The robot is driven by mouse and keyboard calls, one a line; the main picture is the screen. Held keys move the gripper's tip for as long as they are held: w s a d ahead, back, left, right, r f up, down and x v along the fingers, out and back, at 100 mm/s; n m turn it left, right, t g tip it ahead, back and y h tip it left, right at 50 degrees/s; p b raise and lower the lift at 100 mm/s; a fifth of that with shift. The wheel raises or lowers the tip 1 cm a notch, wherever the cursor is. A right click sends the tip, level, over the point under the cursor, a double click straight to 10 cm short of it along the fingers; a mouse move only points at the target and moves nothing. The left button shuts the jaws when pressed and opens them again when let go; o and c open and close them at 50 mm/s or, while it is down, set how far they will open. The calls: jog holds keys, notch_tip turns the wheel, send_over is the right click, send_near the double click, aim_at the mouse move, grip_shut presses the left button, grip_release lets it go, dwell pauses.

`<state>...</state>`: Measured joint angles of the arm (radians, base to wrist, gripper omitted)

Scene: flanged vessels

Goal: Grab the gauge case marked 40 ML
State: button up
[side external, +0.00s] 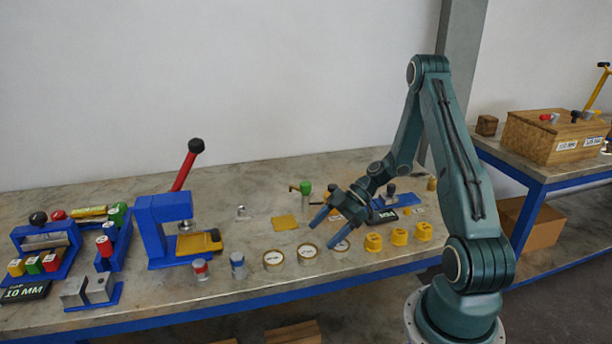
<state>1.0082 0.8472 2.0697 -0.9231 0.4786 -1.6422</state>
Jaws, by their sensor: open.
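Three round gauge cases with brass rims and pale faces stand in a row near the front edge of the bench: a left one (272,260), a middle one (307,253) and a right one (342,246). Their markings are too small to read, so I cannot tell which is 40 ML. My gripper (322,237) is open, with two blue fingers apart and nothing visible between them. In the picture its fingertips are just above the middle and right cases, and one finger partly covers the right case. I cannot tell its exact height.
Several yellow marked blocks (399,236) stand to the right of the cases. Two small cylinders (237,265) stand to the left. A blue press with a red lever (187,165) is farther left. A green-topped valve (305,188) and a yellow plate (285,223) lie behind.

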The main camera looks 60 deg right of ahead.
aim_at(308, 250)
jog(key=shift+d+f, duration=0.2)
jog(key=shift+f, duration=0.15)
jog(key=shift+x, duration=1.25)
jog(key=shift+a, duration=0.15)
jog(key=shift+x, duration=2.4)
jog(key=shift+c, duration=0.3)
jog(key=c, duration=1.1)
